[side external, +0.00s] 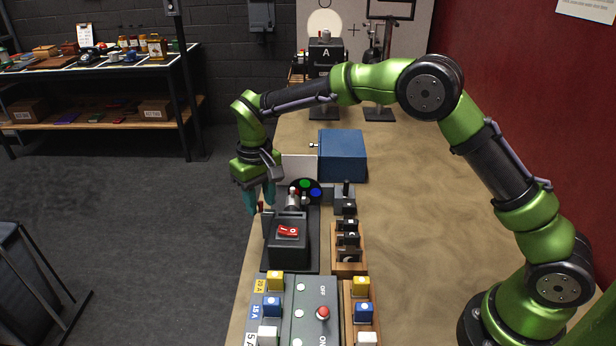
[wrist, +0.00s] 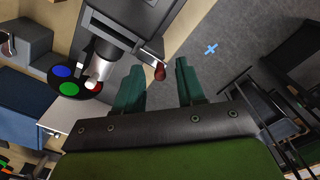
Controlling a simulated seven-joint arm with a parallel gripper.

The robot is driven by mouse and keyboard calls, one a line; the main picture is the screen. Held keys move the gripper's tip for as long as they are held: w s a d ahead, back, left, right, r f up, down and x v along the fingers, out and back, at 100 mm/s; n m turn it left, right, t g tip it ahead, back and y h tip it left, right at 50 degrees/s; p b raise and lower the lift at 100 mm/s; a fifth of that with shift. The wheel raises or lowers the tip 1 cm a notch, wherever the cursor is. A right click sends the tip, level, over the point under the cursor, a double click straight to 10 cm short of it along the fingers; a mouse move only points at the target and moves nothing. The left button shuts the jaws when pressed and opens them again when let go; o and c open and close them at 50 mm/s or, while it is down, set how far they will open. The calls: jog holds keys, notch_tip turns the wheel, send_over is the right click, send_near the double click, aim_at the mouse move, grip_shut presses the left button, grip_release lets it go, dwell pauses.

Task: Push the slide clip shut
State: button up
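A dark machine (side external: 289,248) with a red rocker switch (side external: 288,231) stands on the near left of the table. A small red-tipped lever (side external: 261,207) sticks out from its left side; it may be the slide clip, but I cannot tell for sure. In the wrist view the red tip (wrist: 159,72) shows on a short arm from the machine's dark body (wrist: 112,48). My gripper (side external: 260,202) is open and empty, its teal fingers pointing down beside the machine's far left corner. In the wrist view my gripper (wrist: 159,66) has its fingertips apart, with the red tip appearing between them. Contact is unclear.
A disc with coloured spots (side external: 305,190) and a blue box (side external: 342,155) stand behind the machine. A wooden rack (side external: 349,267) of dark blocks is to its right. A grey panel (side external: 316,311) with coloured blocks lies in front.

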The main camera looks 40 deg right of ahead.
aim_at(270, 211)
jog(key=shift+f, duration=0.1)
grip_shut()
dwell(0.3)
jog(key=shift+s+d, duration=0.65)
jog(key=shift+s, duration=0.05)
grip_release()
notch_tip(270, 211, up, 17)
dwell(0.4)
jog(key=shift+w, duration=0.1)
